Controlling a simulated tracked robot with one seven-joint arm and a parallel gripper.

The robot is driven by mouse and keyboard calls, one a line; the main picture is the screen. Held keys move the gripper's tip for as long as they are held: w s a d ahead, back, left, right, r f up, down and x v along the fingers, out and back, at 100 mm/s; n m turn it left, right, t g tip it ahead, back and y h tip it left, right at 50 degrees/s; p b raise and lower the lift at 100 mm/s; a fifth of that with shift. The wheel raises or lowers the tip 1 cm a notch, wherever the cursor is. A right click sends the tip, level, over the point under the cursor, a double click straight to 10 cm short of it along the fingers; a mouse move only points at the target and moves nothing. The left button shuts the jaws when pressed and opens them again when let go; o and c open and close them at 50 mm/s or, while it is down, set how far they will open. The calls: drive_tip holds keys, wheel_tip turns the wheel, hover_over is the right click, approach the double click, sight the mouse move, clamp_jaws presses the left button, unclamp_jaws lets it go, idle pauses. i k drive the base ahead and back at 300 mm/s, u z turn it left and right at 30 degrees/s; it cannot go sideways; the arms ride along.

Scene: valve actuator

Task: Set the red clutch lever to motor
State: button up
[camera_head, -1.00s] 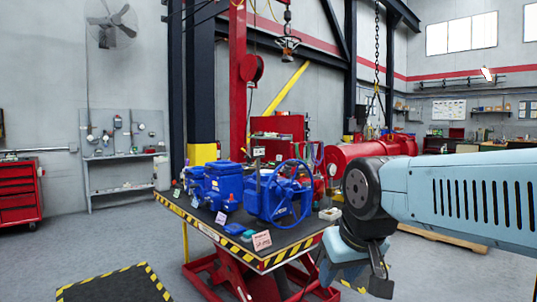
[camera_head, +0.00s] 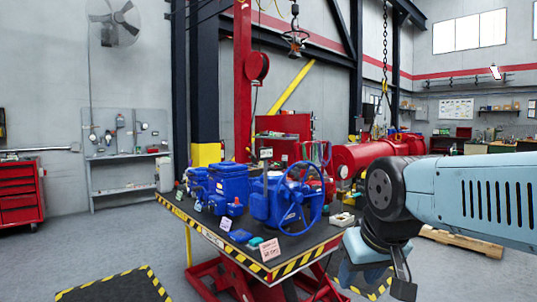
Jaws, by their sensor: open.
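A blue valve actuator (camera_head: 264,203) with a large blue handwheel (camera_head: 301,198) on its right side stands on a lift table (camera_head: 300,247). I cannot make out the red clutch lever or its setting at this distance. My arm reaches in from the right, and its lower links hang near the table's right corner, apart from the actuator. My gripper's fingers do not show.
Other blue valve units (camera_head: 228,186) stand left of the actuator. A pink sign (camera_head: 270,249) and small blue parts are at the table's front. A red cylinder (camera_head: 366,158) lies behind. Floor to the left is mostly clear.

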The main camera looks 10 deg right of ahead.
sight(303, 172)
drive_tip(key=i, duration=1.4)
drive_tip(key=u, duration=0.05)
